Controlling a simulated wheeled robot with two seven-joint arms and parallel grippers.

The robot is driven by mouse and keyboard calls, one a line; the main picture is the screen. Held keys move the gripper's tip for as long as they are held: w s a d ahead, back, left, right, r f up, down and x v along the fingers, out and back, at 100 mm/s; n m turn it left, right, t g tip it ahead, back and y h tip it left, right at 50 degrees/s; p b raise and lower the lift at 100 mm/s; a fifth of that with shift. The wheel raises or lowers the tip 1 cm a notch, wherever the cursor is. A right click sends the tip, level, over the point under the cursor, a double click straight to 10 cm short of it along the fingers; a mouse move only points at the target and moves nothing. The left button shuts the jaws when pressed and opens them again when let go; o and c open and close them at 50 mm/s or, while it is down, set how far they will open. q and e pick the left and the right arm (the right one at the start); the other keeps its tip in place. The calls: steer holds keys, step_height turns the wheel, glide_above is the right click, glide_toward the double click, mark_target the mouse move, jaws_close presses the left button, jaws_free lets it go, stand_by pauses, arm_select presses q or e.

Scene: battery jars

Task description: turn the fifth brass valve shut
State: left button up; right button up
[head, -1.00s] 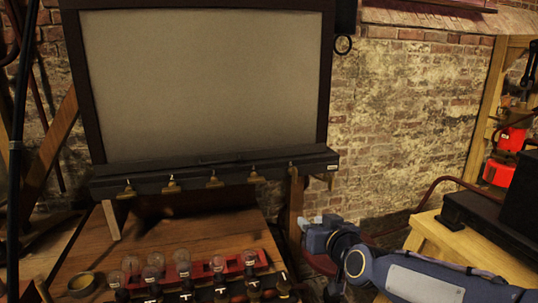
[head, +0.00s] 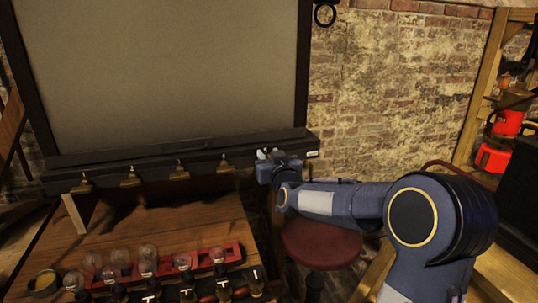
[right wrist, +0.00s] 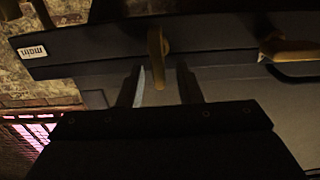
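A dark rail (head: 110,160) runs under the large pale panel, with brass valves along its front edge. From the left, the first (head: 83,186), second (head: 131,179), third (head: 180,173) and fourth (head: 225,165) show. My right gripper (head: 268,154) is at the rail's right end and hides the fifth valve in the head view. In the right wrist view, a brass lever (right wrist: 157,45) stands between the two parted fingers of my right gripper (right wrist: 160,76); I cannot tell whether they touch it. Another brass valve (right wrist: 292,48) lies to the right. My left gripper is not in view.
Below the rail is a wooden bench (head: 190,222) with a red rack (head: 240,258), several glass bulbs (head: 148,257) and a small round dish (head: 43,282). A round red stool (head: 322,246) stands under my right arm. A brick wall is behind.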

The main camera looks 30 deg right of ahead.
steer(key=shift+w, duration=0.1)
jaws_close()
steer(key=shift+d+f+m+b, duration=0.15)
steer(key=shift+m+b, duration=0.25)
steer(key=shift+b, duration=0.5)
steer(key=shift+s+d+f+m+b, duration=0.1)
steer(key=shift+d+f+m+b, duration=0.3)
steer(key=shift+m+b, duration=2.2)
steer(key=shift+s+d+f+m+b, duration=0.1)
steer(key=shift+d+f+m+b, duration=0.25)
steer(key=shift+m+b, duration=2.25)
steer(key=shift+s+d+f+m+b, duration=0.1)
steer(key=shift+d+f+m+b, duration=0.25)
steer(key=shift+m+b, duration=2.25)
steer(key=shift+f+m+p, duration=0.1)
steer(key=shift+m+p, duration=0.7)
steer(key=shift+p, duration=0.05)
